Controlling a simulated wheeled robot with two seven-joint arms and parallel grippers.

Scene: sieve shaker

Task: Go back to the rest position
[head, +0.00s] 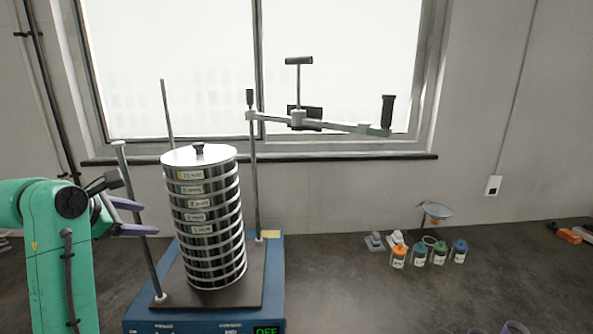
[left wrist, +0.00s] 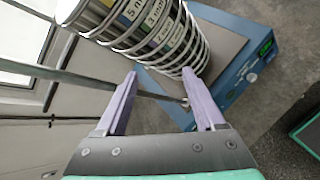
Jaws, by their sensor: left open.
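My left gripper (head: 150,217) is open and empty beside the front left rod (head: 138,220) of the sieve shaker. In the left wrist view its two purple fingers (left wrist: 160,74) stand apart, with a rod crossing behind them. The stack of silver sieves (head: 206,225), labelled and lidded, stands upright on the blue shaker base (head: 205,318). The clamp arm (head: 320,122) sits high on the right rod and points right, clear of the lid.
Several small jars (head: 419,256) with coloured lids stand on the dark bench (head: 340,285) at right, near small weights and a dish on a stand (head: 437,212). An orange tool (head: 568,235) lies far right. The bench between shaker and jars is clear.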

